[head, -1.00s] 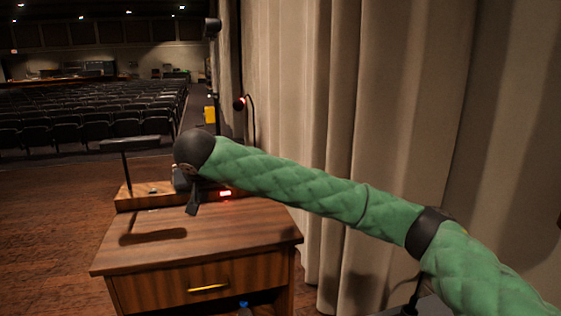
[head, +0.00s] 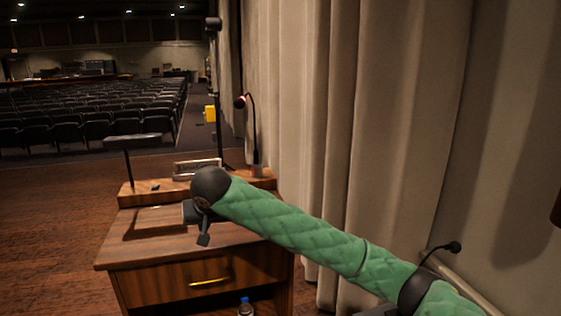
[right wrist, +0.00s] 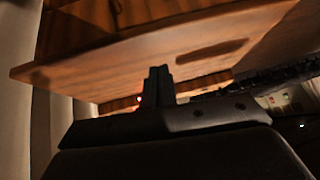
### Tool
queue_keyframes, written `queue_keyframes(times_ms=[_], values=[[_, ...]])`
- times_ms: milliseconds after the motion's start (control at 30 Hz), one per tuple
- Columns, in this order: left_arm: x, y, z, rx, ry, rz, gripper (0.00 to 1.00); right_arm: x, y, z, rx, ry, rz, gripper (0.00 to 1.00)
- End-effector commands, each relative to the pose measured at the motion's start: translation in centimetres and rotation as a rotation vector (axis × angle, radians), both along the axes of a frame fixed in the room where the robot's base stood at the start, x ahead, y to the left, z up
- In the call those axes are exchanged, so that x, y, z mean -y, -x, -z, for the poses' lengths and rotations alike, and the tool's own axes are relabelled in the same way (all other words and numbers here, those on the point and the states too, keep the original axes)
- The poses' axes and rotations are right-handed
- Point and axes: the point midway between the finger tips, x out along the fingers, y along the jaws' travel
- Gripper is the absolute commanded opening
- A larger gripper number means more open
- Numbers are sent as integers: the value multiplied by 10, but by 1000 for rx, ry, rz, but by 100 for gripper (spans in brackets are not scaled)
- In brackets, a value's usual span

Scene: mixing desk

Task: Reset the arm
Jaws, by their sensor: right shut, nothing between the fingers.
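My right arm, in a green quilted sleeve, comes in from the lower right in the head view. My right gripper (head: 203,235) hangs over the wooden desk (head: 125,262), partly hidden behind its wrist. In the right wrist view the two dark fingers (right wrist: 158,86) are together with nothing between them. The desk's wood (right wrist: 130,55) fills much of that view, seen at a tilt. I cannot tell the exact gap between gripper and desk. My left gripper is not in view.
On the desk's raised back ledge stand a nameplate (head: 197,168), a gooseneck microphone (head: 252,130) and a dark T-shaped stand (head: 128,160). A bottle (head: 245,307) is in the open space below the drawer. A curtain (head: 340,120) hangs at the right; seat rows lie beyond.

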Motion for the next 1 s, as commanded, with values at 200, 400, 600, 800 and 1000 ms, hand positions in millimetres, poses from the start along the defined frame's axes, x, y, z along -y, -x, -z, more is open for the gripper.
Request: queue_keyframes(times_ms=[200, 400, 600, 800, 1000], values=[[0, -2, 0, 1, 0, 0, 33, 6, 6, 53, -44, -54, -29, 0], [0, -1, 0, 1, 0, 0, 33, 16, 12, 100, -74, -95, -41, 0], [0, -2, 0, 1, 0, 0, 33, 30, 21, 149, -101, -129, -42, 0], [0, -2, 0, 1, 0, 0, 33, 49, 33, 201, -127, -154, -29, 0], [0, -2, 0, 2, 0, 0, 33, 73, 50, 256, -153, -164, -10, 0]])
